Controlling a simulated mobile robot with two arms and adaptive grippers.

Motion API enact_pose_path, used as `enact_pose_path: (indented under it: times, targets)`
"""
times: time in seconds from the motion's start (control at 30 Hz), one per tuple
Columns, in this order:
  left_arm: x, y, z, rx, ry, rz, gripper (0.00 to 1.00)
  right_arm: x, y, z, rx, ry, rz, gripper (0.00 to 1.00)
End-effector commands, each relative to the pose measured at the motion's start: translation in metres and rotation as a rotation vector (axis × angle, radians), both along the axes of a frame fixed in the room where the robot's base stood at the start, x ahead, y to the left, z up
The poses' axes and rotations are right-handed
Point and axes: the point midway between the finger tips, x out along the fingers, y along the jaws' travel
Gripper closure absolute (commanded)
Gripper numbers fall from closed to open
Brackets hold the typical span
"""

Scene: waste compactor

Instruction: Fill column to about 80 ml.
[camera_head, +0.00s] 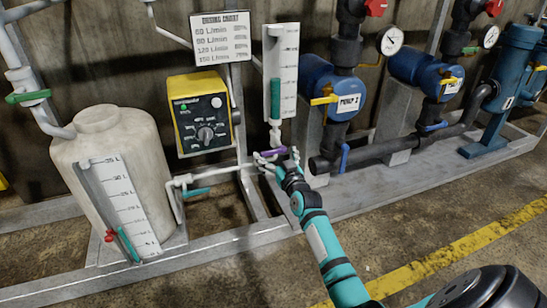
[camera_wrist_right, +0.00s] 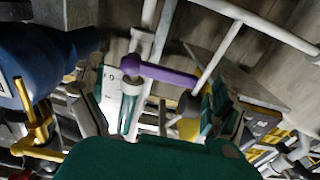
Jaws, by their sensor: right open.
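The column (camera_head: 275,97) is a narrow tube in front of a white scale plate (camera_head: 289,60). Teal shows in its lower part, up to roughly mid-plate; the scale figures are too small to read. A purple valve handle (camera_head: 270,152) sits just below the column and points sideways. My right gripper (camera_head: 277,160) is at this handle. In the right wrist view, the purple handle (camera_wrist_right: 165,74) lies ahead of my open right gripper (camera_wrist_right: 153,92), with the column (camera_wrist_right: 128,110) seen between the fingers. Contact with the handle cannot be told. My left gripper is out of view.
A white tank (camera_head: 105,150) with a litre scale stands left. A yellow control box (camera_head: 203,110) hangs beside the column. A blue pump (camera_head: 335,90) with a yellow lever stands right. Pipes and a teal-handled valve (camera_head: 196,192) lie low left of my gripper.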

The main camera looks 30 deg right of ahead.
Motion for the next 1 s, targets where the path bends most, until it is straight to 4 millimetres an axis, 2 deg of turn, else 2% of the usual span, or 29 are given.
enact_pose_path:
  times: [0.03,0.2,0.53,1.0]
  targets:
    - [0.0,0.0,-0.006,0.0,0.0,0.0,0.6,0.008,-0.002,-0.003,0.0,-0.001,0.0,0.0]
    - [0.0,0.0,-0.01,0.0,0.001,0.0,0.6,0.021,-0.005,-0.001,-0.001,-0.001,0.0,0.0]
    - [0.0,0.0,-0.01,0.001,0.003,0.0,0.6,0.023,-0.006,0.0,0.0,0.0,0.0,0.0]
    - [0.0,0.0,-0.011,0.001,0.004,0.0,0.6,0.023,-0.006,0.0,0.0,0.0,0.0,0.61]
